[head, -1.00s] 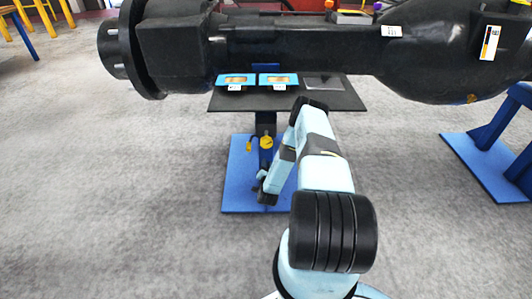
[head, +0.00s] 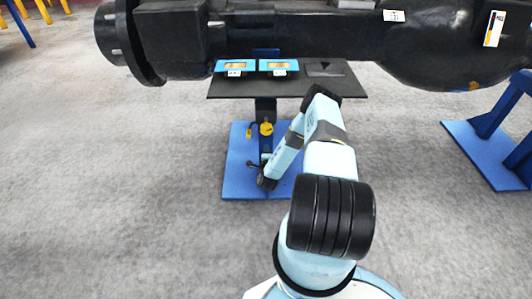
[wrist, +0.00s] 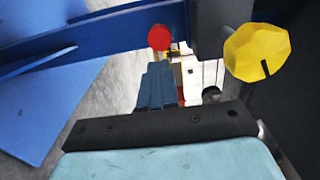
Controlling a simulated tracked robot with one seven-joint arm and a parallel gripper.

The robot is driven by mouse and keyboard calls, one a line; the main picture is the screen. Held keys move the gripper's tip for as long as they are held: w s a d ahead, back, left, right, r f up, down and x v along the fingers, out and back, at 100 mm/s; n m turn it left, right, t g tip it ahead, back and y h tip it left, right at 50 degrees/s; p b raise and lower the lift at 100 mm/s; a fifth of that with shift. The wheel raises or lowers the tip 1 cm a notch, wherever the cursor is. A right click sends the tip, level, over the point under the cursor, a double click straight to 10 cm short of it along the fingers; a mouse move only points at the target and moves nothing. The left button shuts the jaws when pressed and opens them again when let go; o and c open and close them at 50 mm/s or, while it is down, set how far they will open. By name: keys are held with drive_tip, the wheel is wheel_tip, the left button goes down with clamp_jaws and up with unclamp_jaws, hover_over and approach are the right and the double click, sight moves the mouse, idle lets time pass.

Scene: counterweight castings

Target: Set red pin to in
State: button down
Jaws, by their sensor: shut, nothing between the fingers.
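The red pin shows in the wrist view as a round red head (wrist: 159,37) beside a blue beam of the stand, top centre. I cannot tell from its head how far in it sits. My gripper (head: 257,165) is low in front of the blue stand (head: 235,180), below the yellow knob (head: 266,129), and is shut and empty. In the wrist view a blue-grey finger part (wrist: 157,88) shows just below the red head, with a gap in the picture. The red pin cannot be made out in the head view.
The yellow knob (wrist: 258,53) is right of the red head in the wrist view. A dark shelf (head: 350,87) with two blue-framed panels (head: 235,67) is above my gripper, under a large black axle casting (head: 300,35). Another blue stand (head: 490,150) is at right. Grey floor is clear at left.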

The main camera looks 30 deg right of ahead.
drive_tip(key=x, duration=0.9)
drive_tip(key=shift+w, duration=0.4)
drive_tip(key=shift+d, duration=0.1)
